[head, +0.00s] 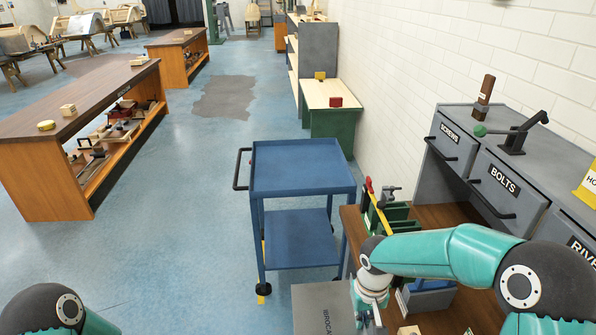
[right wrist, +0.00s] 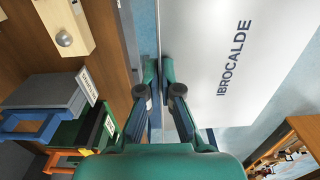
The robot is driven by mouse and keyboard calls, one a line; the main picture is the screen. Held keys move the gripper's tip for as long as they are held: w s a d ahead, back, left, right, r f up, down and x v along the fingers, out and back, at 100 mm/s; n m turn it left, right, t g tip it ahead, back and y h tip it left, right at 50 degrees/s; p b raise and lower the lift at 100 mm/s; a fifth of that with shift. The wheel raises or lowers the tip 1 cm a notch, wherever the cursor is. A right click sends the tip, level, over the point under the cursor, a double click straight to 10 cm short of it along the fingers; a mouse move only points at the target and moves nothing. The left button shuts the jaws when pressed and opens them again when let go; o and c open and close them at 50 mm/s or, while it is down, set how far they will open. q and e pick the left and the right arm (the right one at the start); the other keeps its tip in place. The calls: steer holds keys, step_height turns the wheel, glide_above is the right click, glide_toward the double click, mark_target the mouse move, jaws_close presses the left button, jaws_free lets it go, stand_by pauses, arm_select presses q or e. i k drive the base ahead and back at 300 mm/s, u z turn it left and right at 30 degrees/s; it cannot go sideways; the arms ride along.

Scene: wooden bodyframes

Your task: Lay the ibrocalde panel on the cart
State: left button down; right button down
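The ibrocalde panel (head: 322,305) is a flat grey sheet at the bottom of the head view, cut off by the frame edge. In the right wrist view the panel (right wrist: 235,60) is pale, with IBROCALDE printed on it. My right gripper (right wrist: 160,68) has its two fingers closed on either side of the panel's edge. In the head view the gripper is mostly hidden at the bottom. The cart (head: 300,148) is blue, with a bare top tray and a lower shelf, beyond the panel. My left arm shows at the bottom left; its gripper is out of view.
A wooden workbench (head: 440,215) with green holders (head: 392,215) and grey drawers (head: 500,185) stands on the right, close to my right arm. A long wooden bench (head: 75,105) stands at left. Blue floor (head: 185,220) lies open between it and the cart.

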mark_target(299, 166)
steer(key=u, duration=0.05)
steer(key=i, duration=3)
steer(key=u, duration=0.95)
